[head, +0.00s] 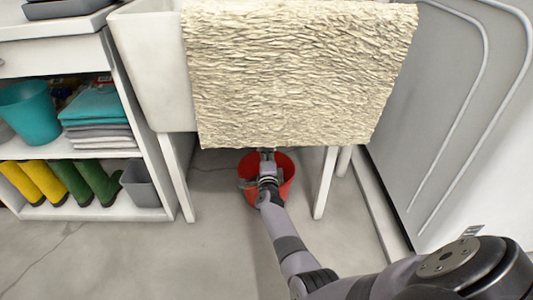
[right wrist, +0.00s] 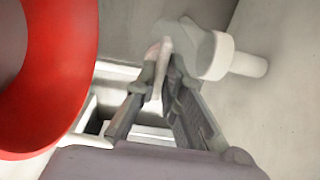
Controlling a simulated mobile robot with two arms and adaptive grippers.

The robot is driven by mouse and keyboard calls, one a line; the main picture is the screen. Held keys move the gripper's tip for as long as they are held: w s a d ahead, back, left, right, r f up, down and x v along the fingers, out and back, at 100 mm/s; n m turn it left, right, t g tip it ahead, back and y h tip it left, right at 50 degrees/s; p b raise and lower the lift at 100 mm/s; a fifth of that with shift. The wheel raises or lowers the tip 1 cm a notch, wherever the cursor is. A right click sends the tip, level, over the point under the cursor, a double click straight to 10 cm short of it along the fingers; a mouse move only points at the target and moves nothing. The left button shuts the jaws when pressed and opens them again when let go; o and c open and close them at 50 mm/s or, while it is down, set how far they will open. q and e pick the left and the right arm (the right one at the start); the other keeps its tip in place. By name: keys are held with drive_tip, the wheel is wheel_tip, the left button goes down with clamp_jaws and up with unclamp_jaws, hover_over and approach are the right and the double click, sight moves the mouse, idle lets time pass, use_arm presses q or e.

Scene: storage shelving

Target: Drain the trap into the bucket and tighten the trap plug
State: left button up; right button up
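A red bucket (head: 286,172) stands on the floor under the sink in the head view. My right arm reaches low under the sink, and its gripper (head: 267,160) shows over the bucket. In the right wrist view, the bucket's curved red wall (right wrist: 70,95) is at the left. The pale grey trap (right wrist: 200,48) is at the top centre. My right gripper (right wrist: 160,78) has its fingertips close together on a thin white tab, which looks like the trap plug (right wrist: 165,55). The bucket's contents are hidden. My left gripper is in neither view.
A thick cream towel (head: 300,70) hangs over the white sink (head: 155,65) and hides the space beneath. Sink legs (head: 325,183) stand either side of my arm. A shelf (head: 105,208) with boots is left; a grey panel (head: 430,120) is right. The front floor is clear.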

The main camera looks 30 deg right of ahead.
drive_tip(key=o, duration=0.4)
drive_tip(key=shift+s, duration=0.1)
drive_tip(key=v, duration=0.7)
drive_tip(key=shift+s+a+f, duration=0.1)
drive_tip(key=shift+s+a, duration=0.05)
drive_tip(key=shift+s, duration=0.05)
idle(0.4)
